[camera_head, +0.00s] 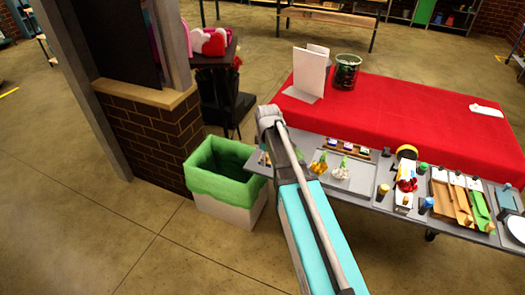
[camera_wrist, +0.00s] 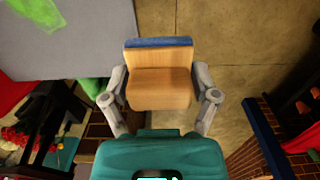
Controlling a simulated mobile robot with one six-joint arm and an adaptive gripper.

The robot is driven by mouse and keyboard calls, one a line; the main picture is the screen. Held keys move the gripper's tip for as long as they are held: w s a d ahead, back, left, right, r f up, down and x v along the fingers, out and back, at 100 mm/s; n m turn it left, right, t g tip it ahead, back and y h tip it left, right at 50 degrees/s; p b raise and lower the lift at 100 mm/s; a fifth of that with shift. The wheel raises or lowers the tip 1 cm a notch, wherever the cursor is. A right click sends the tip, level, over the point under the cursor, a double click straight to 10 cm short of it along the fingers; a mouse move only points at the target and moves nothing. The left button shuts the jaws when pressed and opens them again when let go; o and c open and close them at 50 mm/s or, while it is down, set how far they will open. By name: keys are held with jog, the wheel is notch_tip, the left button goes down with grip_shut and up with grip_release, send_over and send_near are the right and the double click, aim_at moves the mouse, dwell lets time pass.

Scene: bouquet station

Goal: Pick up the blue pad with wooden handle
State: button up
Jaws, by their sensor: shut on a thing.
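In the wrist view my gripper (camera_wrist: 160,96) is shut on the blue pad with wooden handle. The light wooden handle (camera_wrist: 160,88) sits between the two grey fingers, and the blue pad (camera_wrist: 158,42) shows as a narrow band along its far edge. The held tool is over the floor, with no support visible directly under it. In the head view my arm reaches to the left end of the table, and I cannot make out the tool or the fingertips there.
A white bin with a green liner (camera_head: 222,165) stands at the table's left end, beside a brick pillar (camera_head: 150,140). Open floor lies in front.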

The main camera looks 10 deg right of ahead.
jog(key=shift+s+r, duration=0.2)
jog(key=shift+s, duration=0.25)
jog(key=o, duration=0.6)
jog(key=c, duration=0.5)
jog(key=shift+o, duration=0.2)
